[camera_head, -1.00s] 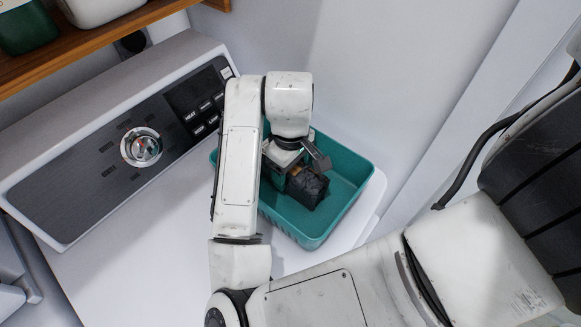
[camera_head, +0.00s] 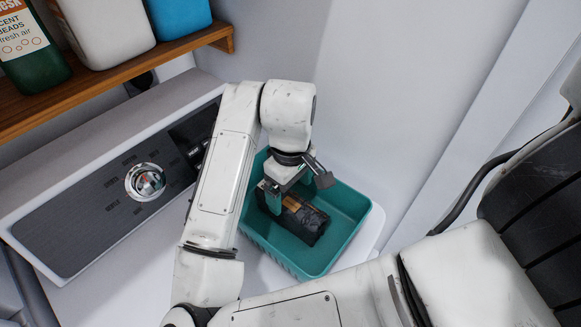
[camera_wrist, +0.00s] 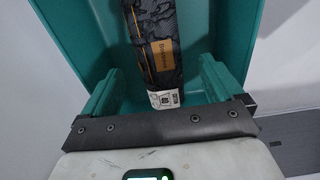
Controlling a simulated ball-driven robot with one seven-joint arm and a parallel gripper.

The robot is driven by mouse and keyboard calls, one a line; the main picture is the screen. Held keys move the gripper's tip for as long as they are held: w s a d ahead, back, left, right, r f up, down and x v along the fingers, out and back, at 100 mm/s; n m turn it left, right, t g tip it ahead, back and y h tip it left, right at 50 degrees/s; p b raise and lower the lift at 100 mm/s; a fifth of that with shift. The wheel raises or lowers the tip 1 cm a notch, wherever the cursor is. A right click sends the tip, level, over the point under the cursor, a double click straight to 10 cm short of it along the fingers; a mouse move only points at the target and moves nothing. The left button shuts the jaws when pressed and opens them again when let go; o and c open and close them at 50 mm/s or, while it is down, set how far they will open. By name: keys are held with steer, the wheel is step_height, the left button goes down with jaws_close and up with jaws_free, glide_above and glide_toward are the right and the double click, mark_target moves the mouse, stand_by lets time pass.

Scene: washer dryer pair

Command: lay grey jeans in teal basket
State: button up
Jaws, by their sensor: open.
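The grey jeans (camera_head: 302,217), a dark folded bundle with a tan patch, lie inside the teal basket (camera_head: 345,225). The basket sits on the white top of the machine. My gripper (camera_head: 297,195) is over the basket's left part, open, with its fingers apart. In the wrist view the jeans (camera_wrist: 155,45) show a camouflage-like grey pattern, a tan label and a white tag, and lie on the floor of the basket (camera_wrist: 208,30). My gripper's teal fingers (camera_wrist: 158,92) stand on either side of the tag end, with gaps to the jeans.
A control panel with a round silver knob (camera_head: 146,182) stands left of the basket. A wooden shelf (camera_head: 120,82) at upper left holds a green bottle (camera_head: 35,60), a white container (camera_head: 105,30) and a blue container (camera_head: 180,15). A white wall is close behind the basket.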

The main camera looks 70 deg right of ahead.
step_height(320, 180, up, 6)
steer(key=shift+f+p, duration=0.15)
steer(key=shift+p, duration=0.15)
stand_by(0.7)
